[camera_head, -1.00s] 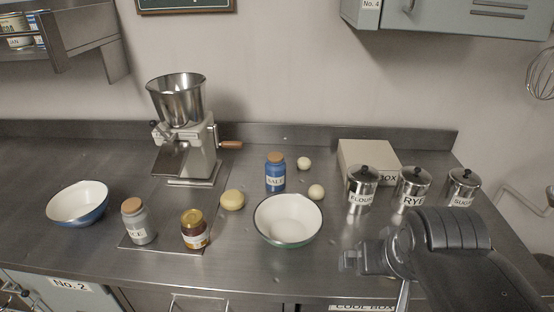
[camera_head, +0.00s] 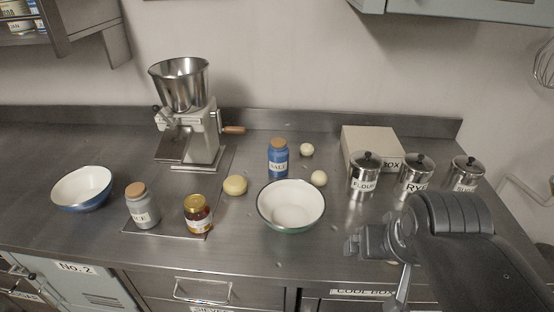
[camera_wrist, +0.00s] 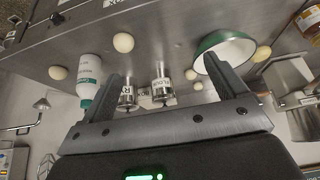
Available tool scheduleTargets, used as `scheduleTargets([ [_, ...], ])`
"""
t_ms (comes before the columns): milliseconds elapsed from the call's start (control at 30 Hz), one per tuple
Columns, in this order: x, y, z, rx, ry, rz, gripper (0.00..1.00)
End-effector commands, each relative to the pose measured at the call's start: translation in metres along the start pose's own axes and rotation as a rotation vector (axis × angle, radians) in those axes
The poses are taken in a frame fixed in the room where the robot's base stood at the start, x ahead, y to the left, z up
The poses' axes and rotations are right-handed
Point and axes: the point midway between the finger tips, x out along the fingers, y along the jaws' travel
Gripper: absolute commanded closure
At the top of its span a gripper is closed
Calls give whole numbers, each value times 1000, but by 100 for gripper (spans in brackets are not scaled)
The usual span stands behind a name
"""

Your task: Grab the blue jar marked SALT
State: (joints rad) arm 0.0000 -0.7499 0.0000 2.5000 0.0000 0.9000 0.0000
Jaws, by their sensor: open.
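The blue jar marked SALT (camera_head: 278,160) stands upright on the steel counter in the head view, with a cork-coloured lid. It is behind the green-rimmed white bowl (camera_head: 291,206), between a yellowish ball and two pale balls. My gripper (camera_head: 352,243) is in front of and to the right of the bowl, well apart from the jar. In the wrist view my gripper (camera_wrist: 165,84) has its two fingers spread and nothing between them. I cannot make out the blue jar in the wrist view.
Steel canisters FLOUR (camera_head: 364,176), RYE (camera_head: 413,178) and another stand at right, before a pale box (camera_head: 371,147). A grey jar (camera_head: 142,207), an amber jar (camera_head: 198,214), a blue bowl (camera_head: 82,189) and a mill (camera_head: 190,120) are left. A white bottle (camera_wrist: 89,78) shows in the wrist view.

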Motion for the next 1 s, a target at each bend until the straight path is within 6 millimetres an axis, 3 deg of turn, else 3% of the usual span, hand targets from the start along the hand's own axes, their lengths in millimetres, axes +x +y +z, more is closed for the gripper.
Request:
scheduleTargets([
  [233,0,0,-2,-2,-1,0,10],
  [367,0,-4,-21,-24,-7,-2,10],
  [667,13,-31,-117,-135,-33,-24,10],
  [1000,64,-80,-222,-268,-60,-74,10],
])
